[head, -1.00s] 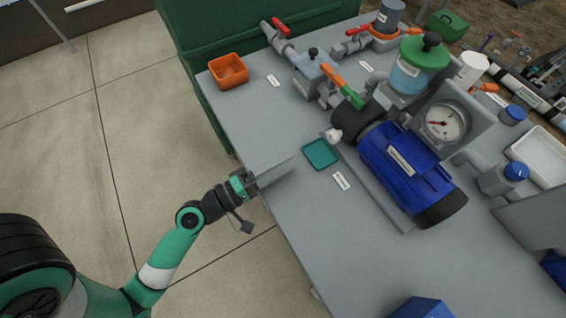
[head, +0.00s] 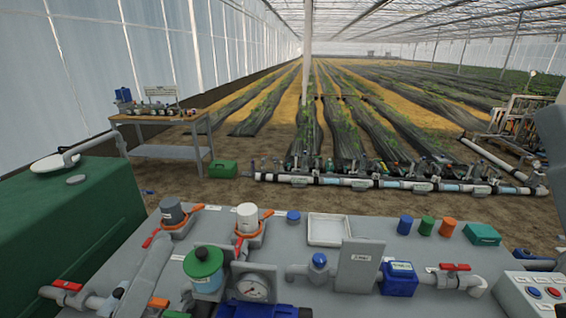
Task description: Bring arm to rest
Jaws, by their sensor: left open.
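Neither of my grippers can be made out in the head view, which now looks out level over the skid. The grey skid table (head: 330,288) fills the bottom of the view. On it stand a green-lidded filter bowl (head: 203,268), a round pressure gauge (head: 252,289) and the top of a blue pump (head: 258,310). The front part of the table is below the picture, so what lies there is hidden.
A green tank (head: 60,220) stands at the left. A white tray (head: 328,229), red-handled valves (head: 455,267) and a button box (head: 535,297) are on the table. Beyond are a workbench (head: 165,118), a green box (head: 222,169), a long pipe manifold (head: 370,183) and crop rows.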

